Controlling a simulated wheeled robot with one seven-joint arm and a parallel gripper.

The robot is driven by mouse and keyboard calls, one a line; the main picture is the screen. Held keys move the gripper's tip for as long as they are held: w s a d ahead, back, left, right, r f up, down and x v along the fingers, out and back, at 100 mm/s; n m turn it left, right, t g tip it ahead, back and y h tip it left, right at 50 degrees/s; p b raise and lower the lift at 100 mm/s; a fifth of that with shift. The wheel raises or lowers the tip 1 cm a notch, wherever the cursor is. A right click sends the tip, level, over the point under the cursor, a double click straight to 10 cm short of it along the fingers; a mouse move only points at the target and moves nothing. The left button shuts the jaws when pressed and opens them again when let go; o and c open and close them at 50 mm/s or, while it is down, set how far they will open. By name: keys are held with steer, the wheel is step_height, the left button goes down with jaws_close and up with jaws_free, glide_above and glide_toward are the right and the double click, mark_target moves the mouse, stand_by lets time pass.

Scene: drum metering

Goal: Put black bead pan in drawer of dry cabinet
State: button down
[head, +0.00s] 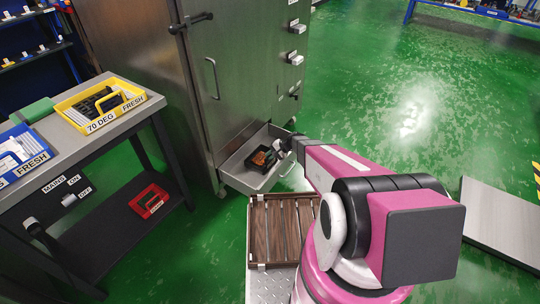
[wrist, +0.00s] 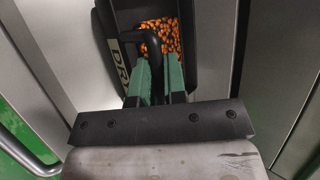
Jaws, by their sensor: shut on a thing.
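The dry cabinet (head: 238,85) is a tall steel cabinet. Its low drawer (head: 251,182) is pulled out. The black bead pan (head: 262,158), holding orange beads, is within the drawer's outline; I cannot tell whether it rests on the drawer floor. My gripper (head: 284,146) reaches over the drawer at the pan's right side. In the wrist view, my gripper's green fingers (wrist: 159,80) are shut on the handle of the black bead pan (wrist: 186,28), which has a partly hidden "DRY" label. Grey drawer surfaces (wrist: 268,60) show on both sides of the pan.
A slatted brown rack (head: 285,232) stands just in front of the drawer. A bench (head: 75,135) at left holds a yellow "70 DEG FRESH" tray (head: 103,103) and a blue tray (head: 20,155). A red item (head: 150,201) lies on its lower shelf.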

steer(key=shift+f, duration=0.15)
steer(key=c, duration=1.2)
jaws_free()
steer(key=shift+o, duration=0.2)
steer(key=shift+r, duration=0.45)
steer(key=v, duration=1.1)
steer(key=shift+d+r, duration=0.2)
steer(key=shift+r, duration=0.2)
steer(key=s+d+r+n+h, duration=0.2)
steer(key=s+r+h, duration=0.3)
steer(key=s+r, duration=0.4)
steer(key=s+d+r+n+h, duration=0.3)
steer(key=s+d+r+h, duration=0.1)
steer(key=s+r, duration=0.6)
steer(key=shift+s+r+g+h, duration=0.2)
steer(key=shift+s+g+h, duration=0.2)
steer(key=shift+s, duration=0.3)
